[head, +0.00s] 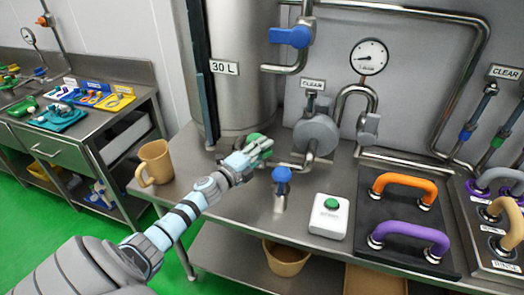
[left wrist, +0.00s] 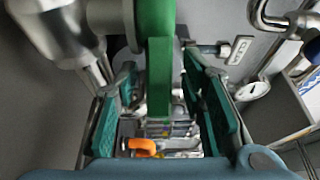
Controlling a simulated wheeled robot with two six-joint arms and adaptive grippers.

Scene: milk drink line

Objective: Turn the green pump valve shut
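The green pump valve (head: 255,138) is at the foot of the steel tank, partly hidden by my left gripper (head: 262,150) in the head view. In the left wrist view its green lever (left wrist: 159,75) runs down between the two teal-padded fingers of my left gripper (left wrist: 165,105). There is a visible gap on both sides of the lever, so the fingers are open around it and not clamped. My right gripper is not in view.
A grey pump (head: 316,136) and pipes stand right of the valve. A blue-handled tap (head: 282,176) and a white box with a green button (head: 328,216) are close in front. A tan jug (head: 154,162) is at left. Orange (head: 405,185) and purple (head: 410,235) handles are at right.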

